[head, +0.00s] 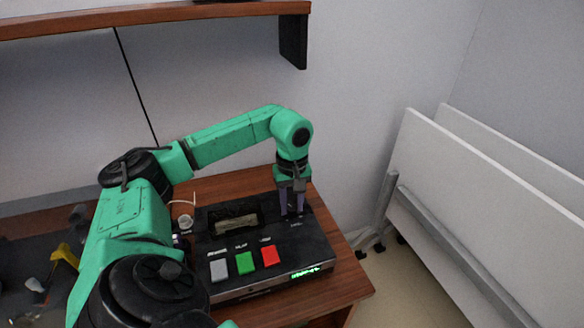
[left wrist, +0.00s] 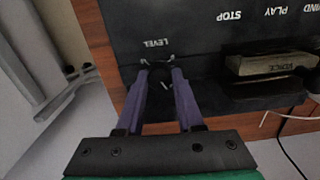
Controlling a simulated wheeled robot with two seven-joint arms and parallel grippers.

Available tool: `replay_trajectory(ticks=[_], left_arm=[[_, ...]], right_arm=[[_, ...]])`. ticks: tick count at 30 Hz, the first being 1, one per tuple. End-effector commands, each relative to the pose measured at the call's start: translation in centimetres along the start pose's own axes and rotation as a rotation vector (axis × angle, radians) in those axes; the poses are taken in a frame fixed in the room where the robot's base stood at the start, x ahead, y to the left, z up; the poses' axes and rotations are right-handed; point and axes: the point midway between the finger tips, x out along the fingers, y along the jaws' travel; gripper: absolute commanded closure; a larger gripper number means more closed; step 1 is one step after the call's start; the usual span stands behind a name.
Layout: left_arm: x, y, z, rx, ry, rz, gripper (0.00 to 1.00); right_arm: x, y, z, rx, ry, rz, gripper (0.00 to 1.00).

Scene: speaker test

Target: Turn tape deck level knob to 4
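The tape deck (head: 252,242) is a black box on the wooden desk, with grey, green and red buttons. Its level knob (left wrist: 160,76) is small and dark with a white mark, under the label LEVEL in the left wrist view. My left gripper (head: 291,212) points down at the deck's back right. In the left wrist view, the purple fingertips of my left gripper (left wrist: 160,72) are on either side of the knob; whether they press on it I cannot tell. The scale numbers are not readable. My right gripper is out of view.
The wooden desk (head: 352,283) ends just right of the deck. White panels (head: 480,210) lean at the right, beyond the desk. A wooden shelf (head: 150,14) hangs on the wall above. A pale cable (left wrist: 290,115) lies beside the deck.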

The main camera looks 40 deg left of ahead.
Motion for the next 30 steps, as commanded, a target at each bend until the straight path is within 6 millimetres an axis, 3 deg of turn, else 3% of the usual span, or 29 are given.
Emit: replay_trajectory(ticks=[1, 2, 3, 12, 17, 26, 30], left_arm=[[-0.4, 0.1, -0.2, -0.003, 0.006, 0.009, 0.49], [-0.3, 0.1, -0.2, -0.003, 0.006, 0.009, 0.37], [-0.3, 0.1, -0.2, -0.003, 0.005, 0.008, 0.34], [-0.2, 0.1, -0.1, -0.002, 0.002, 0.003, 0.34], [-1.7, 0.1, -0.1, -0.002, 0.003, 0.006, 0.34], [-9.1, 0.2, -0.1, -0.001, 0.005, 0.011, 0.34], [-12.8, 0.1, -0.1, -0.002, 0.005, 0.008, 0.34]], right_arm=[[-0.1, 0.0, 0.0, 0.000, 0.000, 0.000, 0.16], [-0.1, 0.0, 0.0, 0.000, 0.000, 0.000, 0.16], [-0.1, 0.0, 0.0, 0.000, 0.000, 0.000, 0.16], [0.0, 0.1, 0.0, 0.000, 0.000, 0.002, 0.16], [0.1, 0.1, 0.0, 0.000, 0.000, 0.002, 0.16], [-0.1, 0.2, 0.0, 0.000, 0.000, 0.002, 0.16], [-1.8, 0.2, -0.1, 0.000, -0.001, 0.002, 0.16]])
